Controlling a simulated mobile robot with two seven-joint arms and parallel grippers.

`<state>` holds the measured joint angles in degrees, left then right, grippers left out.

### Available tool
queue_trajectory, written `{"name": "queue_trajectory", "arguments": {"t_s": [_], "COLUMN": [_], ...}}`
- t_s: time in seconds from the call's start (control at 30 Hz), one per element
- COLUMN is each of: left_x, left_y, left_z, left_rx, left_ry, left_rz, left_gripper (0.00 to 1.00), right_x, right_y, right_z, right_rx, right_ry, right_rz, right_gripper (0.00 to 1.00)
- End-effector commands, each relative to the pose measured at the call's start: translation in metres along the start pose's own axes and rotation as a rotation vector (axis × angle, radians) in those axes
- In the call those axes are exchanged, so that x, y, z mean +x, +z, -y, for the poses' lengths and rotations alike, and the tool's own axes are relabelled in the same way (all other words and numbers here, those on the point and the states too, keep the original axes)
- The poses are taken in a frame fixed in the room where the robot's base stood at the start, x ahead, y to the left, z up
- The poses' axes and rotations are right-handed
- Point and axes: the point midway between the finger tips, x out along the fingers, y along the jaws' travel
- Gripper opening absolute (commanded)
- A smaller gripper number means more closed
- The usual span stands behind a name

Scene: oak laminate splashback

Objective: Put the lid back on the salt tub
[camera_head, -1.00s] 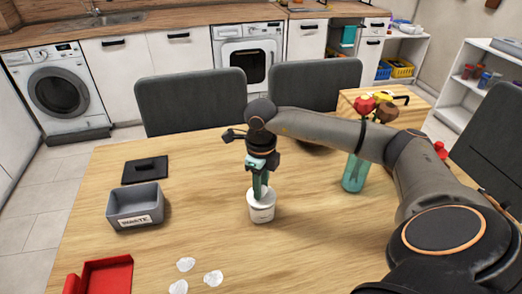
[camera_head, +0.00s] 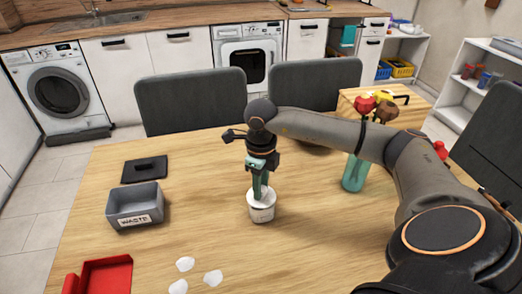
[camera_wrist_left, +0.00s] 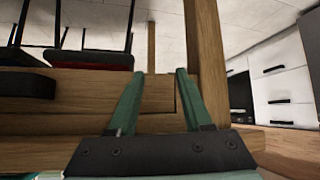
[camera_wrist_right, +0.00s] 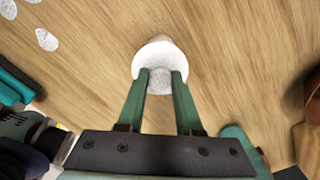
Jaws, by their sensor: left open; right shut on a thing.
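The salt tub (camera_head: 262,211) is a small white round tub with a label, upright near the middle of the table. My right gripper (camera_head: 261,194) points down at its top. In the right wrist view, the fingers (camera_wrist_right: 160,75) are shut on a pale round piece, seemingly the lid (camera_wrist_right: 160,82), against the white tub (camera_wrist_right: 157,52). Whether the lid is seated on the rim I cannot tell. My left gripper (camera_wrist_left: 161,73) is open and empty in the left wrist view, in front of wooden table parts; it is not seen in the head view.
A grey waste bin (camera_head: 118,208), a flat black lid with a handle (camera_head: 145,169) and a red tray (camera_head: 108,275) are at left. White scraps (camera_head: 212,277) lie in front. A teal vase with flowers (camera_head: 354,173) stands right of the tub, by my right arm. Chairs stand behind the table.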

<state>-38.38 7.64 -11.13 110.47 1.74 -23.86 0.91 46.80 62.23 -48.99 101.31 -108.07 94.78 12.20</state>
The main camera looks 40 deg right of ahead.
Motion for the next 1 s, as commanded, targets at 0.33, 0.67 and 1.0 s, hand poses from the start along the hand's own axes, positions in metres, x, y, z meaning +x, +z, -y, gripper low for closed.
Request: {"name": "queue_trajectory", "arguments": {"t_s": [0.33, 0.67, 1.0], "left_x": [0.0003, 0.0002, 0.0003], "left_y": [-0.0006, -0.0006, -0.0004], "left_z": [-0.0004, -0.0008, -0.0011], "left_rx": [0.000, 0.000, 0.000], "left_ry": [0.001, 0.002, 0.002], "left_rz": [-0.002, -0.002, -0.002], "left_gripper": [0.50, 0.50, 0.50], "right_x": [0.0004, 0.0004, 0.0005], "right_y": [0.0003, 0.0003, 0.0001], "right_z": [-0.0003, -0.0003, -0.0002], "right_rx": [0.000, 0.000, 0.000], "right_ry": [0.000, 0.000, 0.000], "right_rz": [0.000, 0.000, 0.000], "right_gripper": [0.00, 0.61, 0.79]}}
